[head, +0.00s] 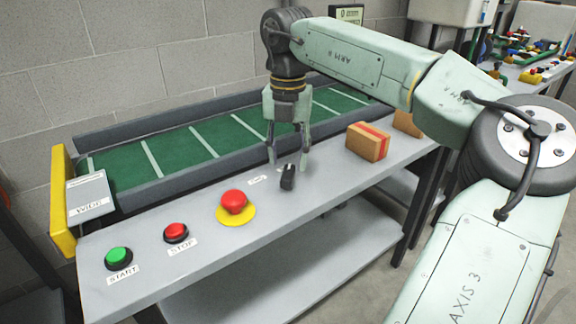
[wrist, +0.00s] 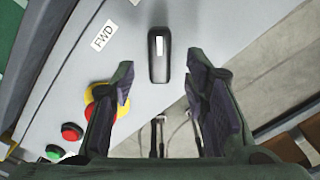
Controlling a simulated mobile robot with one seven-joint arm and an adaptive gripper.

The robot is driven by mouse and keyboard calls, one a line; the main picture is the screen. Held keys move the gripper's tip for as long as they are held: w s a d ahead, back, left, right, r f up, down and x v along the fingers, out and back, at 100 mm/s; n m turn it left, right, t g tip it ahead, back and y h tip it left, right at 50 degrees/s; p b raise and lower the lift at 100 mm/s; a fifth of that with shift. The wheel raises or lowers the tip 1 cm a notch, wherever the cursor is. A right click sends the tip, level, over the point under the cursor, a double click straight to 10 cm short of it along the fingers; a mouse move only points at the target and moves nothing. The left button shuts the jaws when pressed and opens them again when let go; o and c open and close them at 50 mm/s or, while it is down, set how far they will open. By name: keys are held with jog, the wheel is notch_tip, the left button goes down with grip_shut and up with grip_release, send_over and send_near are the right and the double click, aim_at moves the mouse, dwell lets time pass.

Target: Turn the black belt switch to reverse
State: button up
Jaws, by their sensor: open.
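The black belt switch (head: 288,177) stands on the grey panel at the front of the conveyor, right of the red mushroom button. In the wrist view the switch (wrist: 159,55) is an upright black bar with a white mark, ahead of the fingertips. A label (wrist: 104,35) reading FWD lies to its left there. No reverse label can be read in either view. My gripper (head: 289,158) points down close above the switch, its fingers apart. In the wrist view my gripper (wrist: 160,85) is open and empty, with the switch near the gap between its fingers.
A red mushroom button (head: 234,201) on a yellow base, a red STOP button (head: 176,232) and a green START button (head: 118,257) sit left of the switch. A cardboard box (head: 367,142) with a red stripe stands right. The green conveyor belt (head: 190,148) lies behind.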

aim_at(288, 172)
notch_tip(288, 172, up, 8)
jog(key=shift+s, duration=0.1)
dwell(0.4)
